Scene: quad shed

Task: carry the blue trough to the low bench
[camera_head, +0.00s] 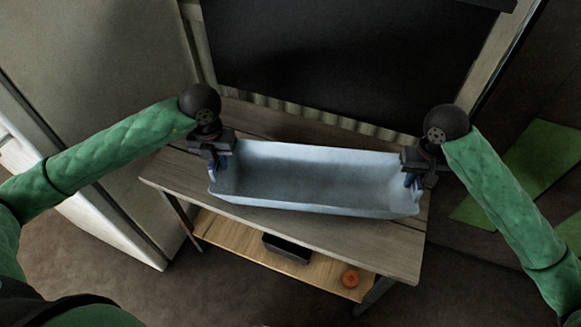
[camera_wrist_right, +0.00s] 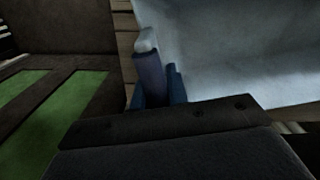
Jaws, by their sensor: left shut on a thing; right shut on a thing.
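The blue trough (camera_head: 315,178) is a long, pale blue, open box, empty inside. In the head view it is over the wooden bench top (camera_head: 300,232), level or nearly so; I cannot tell whether it touches the wood. My left gripper (camera_head: 217,168) is shut on the trough's left end wall. My right gripper (camera_head: 412,178) is shut on its right end wall. In the right wrist view the blue fingers (camera_wrist_right: 158,85) are at the rim of the trough (camera_wrist_right: 235,60). The fingertips inside the trough are partly hidden.
A lower shelf (camera_head: 235,238) under the bench holds a black box (camera_head: 287,248) and an orange round thing (camera_head: 350,278). A dark panel (camera_head: 340,60) stands behind the bench. A pale cabinet (camera_head: 100,70) is on the left. Green strips (camera_head: 530,165) lie at the right.

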